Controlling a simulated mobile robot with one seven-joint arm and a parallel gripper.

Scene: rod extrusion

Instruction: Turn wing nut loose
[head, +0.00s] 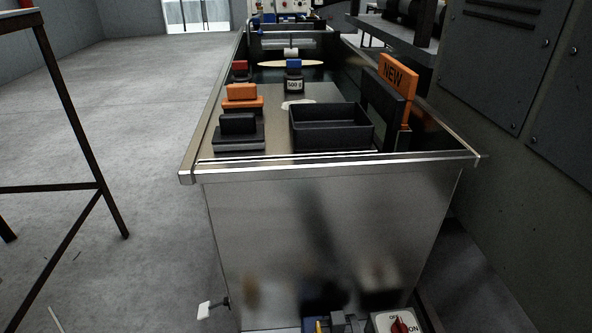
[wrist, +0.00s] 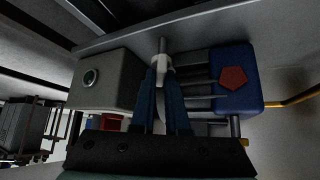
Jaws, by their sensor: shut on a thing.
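In the wrist view, my gripper (wrist: 160,80) points up with its two blue fingers close together. The fingertips are closed on a small whitish piece that looks like the wing nut (wrist: 162,62). It sits at the lower end of a thin metal stud (wrist: 162,45) that comes down from a grey beam. A pale strip also shows between the fingers lower down. The fingers hide much of the nut, so its turn angle cannot be told. I cannot make out my gripper or this nut in the head view.
In the wrist view, a grey box (wrist: 104,82) with a round socket stands close left of the fingers. A blue block (wrist: 236,80) with a red knob and horizontal rods are close right. The head view shows a metal trough (head: 320,240) and an ON/OFF switch box (head: 384,323).

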